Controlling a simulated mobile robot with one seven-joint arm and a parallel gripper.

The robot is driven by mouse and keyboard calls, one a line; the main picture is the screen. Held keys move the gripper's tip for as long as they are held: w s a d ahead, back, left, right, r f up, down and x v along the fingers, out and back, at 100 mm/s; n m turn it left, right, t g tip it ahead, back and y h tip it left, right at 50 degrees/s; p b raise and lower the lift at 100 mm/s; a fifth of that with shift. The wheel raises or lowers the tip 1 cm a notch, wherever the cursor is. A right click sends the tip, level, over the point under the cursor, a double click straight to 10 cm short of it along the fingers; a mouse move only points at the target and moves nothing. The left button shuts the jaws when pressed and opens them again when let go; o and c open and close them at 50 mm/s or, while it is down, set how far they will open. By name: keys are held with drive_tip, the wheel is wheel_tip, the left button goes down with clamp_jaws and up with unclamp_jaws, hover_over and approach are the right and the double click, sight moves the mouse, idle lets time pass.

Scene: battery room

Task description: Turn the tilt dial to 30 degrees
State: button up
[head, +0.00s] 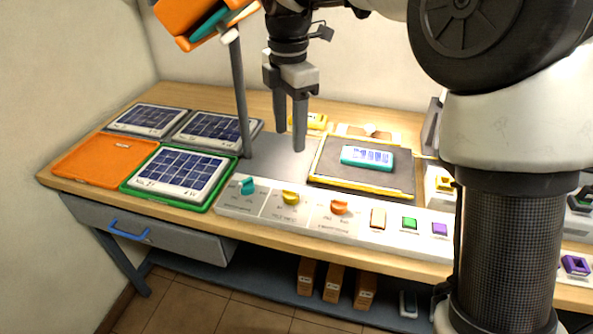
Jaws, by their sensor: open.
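A pale control panel (262,207) along the bench's front edge carries three dials: a teal dial (247,186), a yellow dial (291,197) and an orange dial (340,207). Their labels are too small to read, so I cannot tell which is the tilt dial or what angle any dial shows. My gripper (290,138) is open and empty, pointing down above the bench. In the picture it appears above and behind the yellow dial, apart from it.
A grey post (239,95) stands left of my gripper. Solar panels (180,170) and an orange tray (95,158) lie at left. A teal device (367,156) rests on a dark pad right of my gripper. Several coloured buttons (409,223) continue the panel rightward. My arm hides part of the right side.

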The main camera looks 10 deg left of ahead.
sight(291, 189)
wheel_tip(291, 189, down, 17)
drive_tip(key=b, duration=0.3)
drive_tip(key=shift+c, duration=0.2)
drive_tip(key=c, duration=1)
